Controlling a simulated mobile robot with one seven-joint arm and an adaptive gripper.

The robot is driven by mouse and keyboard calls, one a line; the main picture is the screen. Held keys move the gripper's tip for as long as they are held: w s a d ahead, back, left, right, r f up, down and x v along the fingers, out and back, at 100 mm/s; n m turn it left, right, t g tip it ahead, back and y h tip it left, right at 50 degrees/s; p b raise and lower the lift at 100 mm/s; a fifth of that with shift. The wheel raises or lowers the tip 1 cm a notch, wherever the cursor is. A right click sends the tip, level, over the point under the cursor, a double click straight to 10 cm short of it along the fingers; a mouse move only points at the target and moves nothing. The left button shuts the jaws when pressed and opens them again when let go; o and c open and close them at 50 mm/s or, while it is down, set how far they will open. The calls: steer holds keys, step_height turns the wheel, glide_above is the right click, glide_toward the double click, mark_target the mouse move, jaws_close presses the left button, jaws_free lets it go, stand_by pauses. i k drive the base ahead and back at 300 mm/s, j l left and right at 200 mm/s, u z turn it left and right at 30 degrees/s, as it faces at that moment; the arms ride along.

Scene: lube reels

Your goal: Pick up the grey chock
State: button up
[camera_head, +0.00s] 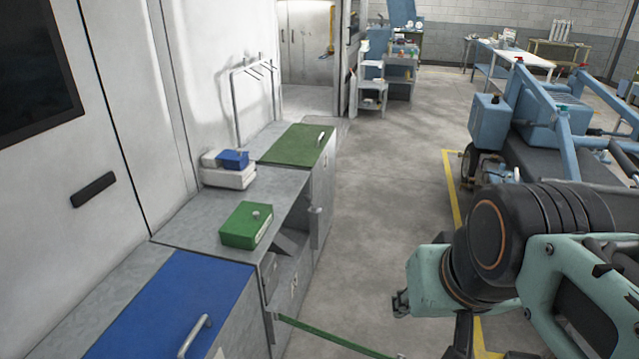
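My arm (500,245) reaches in from the right, over the floor and apart from the cabinets. Dark parts at its end (460,336) are cut off by the bottom edge. I cannot make out two fingertips or anything held.
A green box (246,225) sits on the cabinet top (205,235), with white and blue boxes (230,170) behind it. A blue lid (175,305) with a handle is nearer. A green strip (335,338) sticks out low. Blue machinery (545,125) stands right; the floor between (375,200) is clear.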

mark_target(281, 245)
steer(key=z, duration=0.65)
steer(key=l+z, duration=0.15)
steer(key=z, duration=1.1)
steer(key=i+z, duration=0.1)
steer(key=z, duration=1.15)
steer(key=i+z, duration=0.1)
steer(key=z, duration=1.2)
steer(key=i+j+z, duration=0.1)
steer(key=z, duration=0.5)
steer(key=j, duration=0.3)
steer(key=i+j, duration=0.15)
steer(key=j, duration=0.2)
steer(key=j+u, duration=0.65)
steer(key=u, duration=0.15)
steer(key=k+j+u, duration=0.1)
steer(key=j+u, duration=1.15)
steer(key=j, duration=0.1)
